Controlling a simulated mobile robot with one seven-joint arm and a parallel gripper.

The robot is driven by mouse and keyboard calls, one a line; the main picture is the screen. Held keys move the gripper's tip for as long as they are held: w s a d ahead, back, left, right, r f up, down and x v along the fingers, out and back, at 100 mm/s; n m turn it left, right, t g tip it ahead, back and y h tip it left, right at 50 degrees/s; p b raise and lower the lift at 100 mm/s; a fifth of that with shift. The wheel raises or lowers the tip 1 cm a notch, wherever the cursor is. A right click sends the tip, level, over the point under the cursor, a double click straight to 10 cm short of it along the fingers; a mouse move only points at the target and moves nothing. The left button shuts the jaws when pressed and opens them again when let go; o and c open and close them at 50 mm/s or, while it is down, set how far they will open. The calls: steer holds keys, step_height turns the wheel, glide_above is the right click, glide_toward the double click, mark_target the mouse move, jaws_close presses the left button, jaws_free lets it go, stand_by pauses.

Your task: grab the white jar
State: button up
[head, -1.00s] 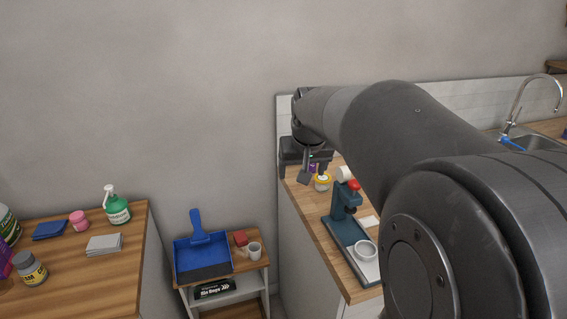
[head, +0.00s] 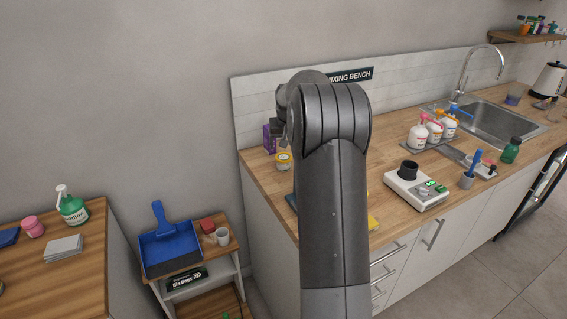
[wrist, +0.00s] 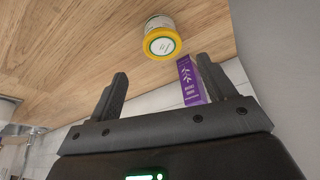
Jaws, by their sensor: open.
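A small white jar with a yellow lid (head: 283,160) stands near the left end of the wooden mixing bench in the head view. It also shows in the wrist view at the top middle, with its round yellow-rimmed lid (wrist: 161,43) facing the camera. My gripper (wrist: 162,70) is open and empty, its two fingers spread below the jar in the wrist view and apart from it. In the head view my arm mostly hides the gripper.
A purple box (wrist: 191,88) is close to the right finger in the wrist view and behind the jar in the head view. The tiled backsplash (head: 420,75) borders the bench.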

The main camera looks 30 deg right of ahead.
mark_target(284, 157)
steer(key=x, duration=0.9)
steer(key=shift+a+f, duration=0.2)
steer(key=shift+f, duration=0.05)
steer(key=shift+c, duration=0.5)
steer(key=c, duration=0.9)
